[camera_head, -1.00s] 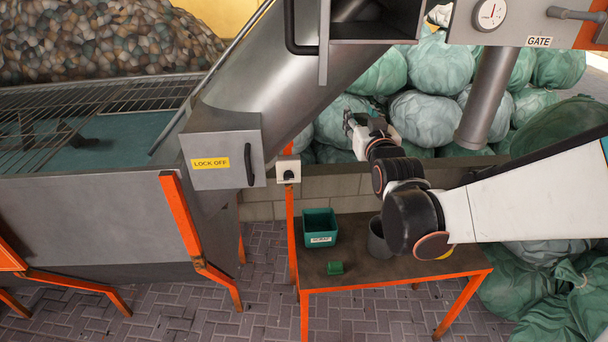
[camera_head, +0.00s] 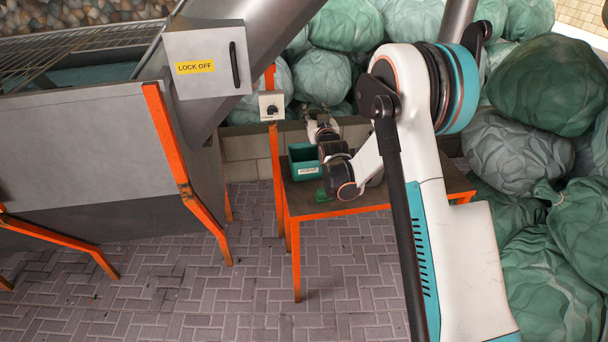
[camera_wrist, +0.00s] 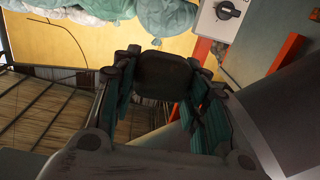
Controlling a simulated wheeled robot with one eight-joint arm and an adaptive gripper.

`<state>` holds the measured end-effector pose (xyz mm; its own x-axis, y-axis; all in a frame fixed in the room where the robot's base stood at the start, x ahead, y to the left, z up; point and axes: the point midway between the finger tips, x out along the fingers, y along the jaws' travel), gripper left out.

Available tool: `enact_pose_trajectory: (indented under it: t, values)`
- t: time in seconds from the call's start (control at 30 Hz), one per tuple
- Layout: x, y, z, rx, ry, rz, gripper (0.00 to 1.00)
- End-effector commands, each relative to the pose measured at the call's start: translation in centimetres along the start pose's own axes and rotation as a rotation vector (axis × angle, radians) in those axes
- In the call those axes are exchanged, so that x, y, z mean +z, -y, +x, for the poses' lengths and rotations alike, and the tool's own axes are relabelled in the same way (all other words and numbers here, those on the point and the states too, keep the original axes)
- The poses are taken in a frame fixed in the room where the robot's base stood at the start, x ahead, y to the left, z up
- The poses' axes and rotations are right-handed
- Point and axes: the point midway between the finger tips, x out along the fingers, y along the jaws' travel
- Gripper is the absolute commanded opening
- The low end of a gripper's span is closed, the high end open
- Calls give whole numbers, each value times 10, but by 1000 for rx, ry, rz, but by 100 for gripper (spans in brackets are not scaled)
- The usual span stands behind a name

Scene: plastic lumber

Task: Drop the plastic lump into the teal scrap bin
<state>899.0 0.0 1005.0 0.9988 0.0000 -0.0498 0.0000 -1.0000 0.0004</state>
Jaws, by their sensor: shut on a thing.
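My gripper (camera_wrist: 162,95) is shut on a dark, blocky plastic lump (camera_wrist: 163,72), seen between its teal-padded fingers in the wrist view. In the head view my gripper (camera_head: 319,112) is small, above the back of the table and just behind the bin; the lump cannot be made out there. The teal scrap bin (camera_head: 308,171), with a white label, stands open on the table's left part. My wrist is close to its right side and partly overlaps it in the picture.
The orange-framed table (camera_head: 300,205) carries a small green piece (camera_head: 321,196) in front of the bin. A switch box (camera_head: 271,106) on an orange post stands behind left. A grey machine (camera_head: 90,150) is left, green sacks (camera_head: 530,150) right.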

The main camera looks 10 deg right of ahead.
Motion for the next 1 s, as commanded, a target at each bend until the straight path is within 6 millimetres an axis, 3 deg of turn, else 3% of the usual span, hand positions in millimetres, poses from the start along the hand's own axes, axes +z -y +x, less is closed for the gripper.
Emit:
enact_pose_trajectory:
  t: [0.03,0.1,0.33,0.67,1.0]
  values:
    - [19,0,17,0,0,0,17]
    - [34,0,34,0,0,0,17]
    - [67,0,70,0,0,0,17]
    - [83,0,77,0,0,0,17]
    - [119,0,79,0,0,0,17]
